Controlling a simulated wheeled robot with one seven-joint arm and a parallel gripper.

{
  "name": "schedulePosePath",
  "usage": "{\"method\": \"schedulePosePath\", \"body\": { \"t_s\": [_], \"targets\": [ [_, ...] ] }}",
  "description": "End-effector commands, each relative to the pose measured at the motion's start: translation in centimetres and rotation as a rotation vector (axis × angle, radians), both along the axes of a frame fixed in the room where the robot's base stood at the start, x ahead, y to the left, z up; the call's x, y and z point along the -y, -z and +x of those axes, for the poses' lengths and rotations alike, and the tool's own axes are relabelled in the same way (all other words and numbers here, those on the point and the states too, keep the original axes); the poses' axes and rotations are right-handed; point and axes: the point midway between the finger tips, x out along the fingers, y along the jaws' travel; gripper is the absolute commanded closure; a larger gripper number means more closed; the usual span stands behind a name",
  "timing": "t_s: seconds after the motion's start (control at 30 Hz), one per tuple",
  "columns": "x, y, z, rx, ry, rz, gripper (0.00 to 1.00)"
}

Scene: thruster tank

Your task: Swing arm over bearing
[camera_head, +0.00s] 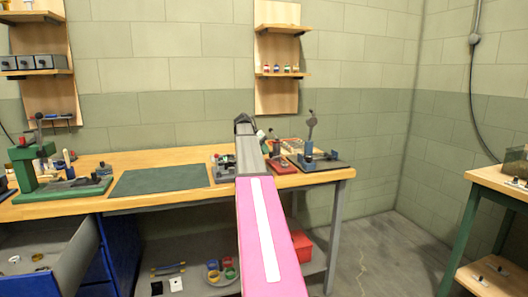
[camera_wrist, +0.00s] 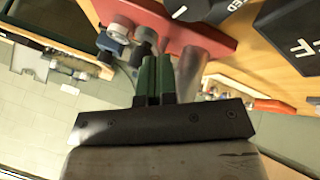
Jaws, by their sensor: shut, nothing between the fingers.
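My gripper shows in the wrist view (camera_wrist: 156,62) as two dark green fingers pressed together, with nothing seen between them. Just past the fingertips is a red-based fixture (camera_wrist: 215,38) with grey cylindrical parts (camera_wrist: 190,70) and a small metal knob; I cannot tell whether the fingers touch it. In the head view the red base (camera_head: 283,167) sits on the bench right of my arm. My fingertips are hidden there behind my arm. A blue-grey fixture (camera_head: 322,162) with an upright grey lever (camera_head: 311,122) stands farther right. I cannot tell which part is the swing arm or the bearing.
The wooden workbench (camera_head: 140,199) carries a green press (camera_head: 30,170) at left, a dark green mat (camera_head: 163,178) and a grey fixture (camera_head: 223,169) left of my arm. A dark lettered block (camera_wrist: 290,40) is near in the wrist view. Another table (camera_head: 500,183) stands at right.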

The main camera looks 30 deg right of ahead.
Motion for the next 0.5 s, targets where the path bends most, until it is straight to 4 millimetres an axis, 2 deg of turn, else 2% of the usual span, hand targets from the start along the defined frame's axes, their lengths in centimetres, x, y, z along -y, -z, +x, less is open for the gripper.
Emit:
{"method": "schedulePosePath", "body": {
  "t_s": [0.5],
  "targets": [
    [-0.21, 0.02, -0.73, -0.001, -0.156, 0.000, 1.00]
  ]
}}
